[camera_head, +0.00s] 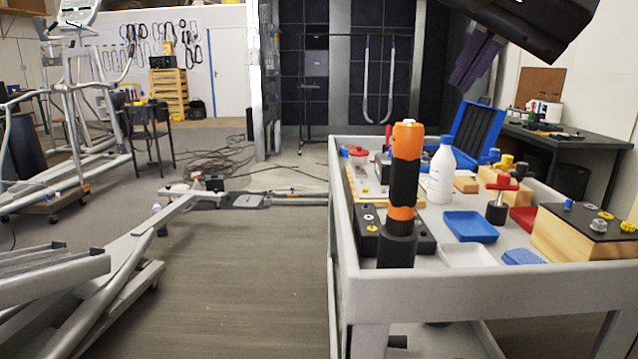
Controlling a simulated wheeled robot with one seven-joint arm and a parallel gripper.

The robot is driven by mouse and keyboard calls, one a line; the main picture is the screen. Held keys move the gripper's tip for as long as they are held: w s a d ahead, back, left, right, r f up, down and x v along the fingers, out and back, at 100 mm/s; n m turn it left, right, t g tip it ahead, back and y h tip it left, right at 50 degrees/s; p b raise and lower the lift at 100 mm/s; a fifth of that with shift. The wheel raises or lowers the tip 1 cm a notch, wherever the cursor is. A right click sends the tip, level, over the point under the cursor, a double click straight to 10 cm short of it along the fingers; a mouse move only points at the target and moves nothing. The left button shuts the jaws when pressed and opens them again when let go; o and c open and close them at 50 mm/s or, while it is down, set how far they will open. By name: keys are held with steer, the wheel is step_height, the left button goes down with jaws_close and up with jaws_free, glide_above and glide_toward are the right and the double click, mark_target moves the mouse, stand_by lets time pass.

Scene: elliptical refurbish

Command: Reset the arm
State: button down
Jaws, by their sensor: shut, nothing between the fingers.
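My gripper (476,62) shows at the top right, with the dark end of my arm above it. Its purple-grey fingers point down and to the left and lie together with nothing between them. It hangs in the air above the far part of the grey cart (490,290), apart from everything on it. The upper part of my arm is cut off by the top edge of the picture.
The cart holds an orange and black upright tool (404,180), a white bottle (441,172), an open blue case (480,130), a blue tray (470,226) and wooden blocks. A dark workbench (570,142) stands behind. Exercise machine frames (120,270) are left; floor between is mostly clear.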

steer(key=s+f+n+g, duration=0.1)
steer(key=s+f+n, duration=0.2)
steer(key=f, duration=1.8)
steer(key=s+f+n+g+h, duration=0.1)
steer(key=s+f+n, duration=0.3)
steer(key=f, duration=1.7)
steer(key=shift+s+f+g, duration=0.25)
steer(key=shift+s+g, duration=0.25)
steer(key=shift+g, duration=0.2)
steer(key=shift+s, duration=0.1)
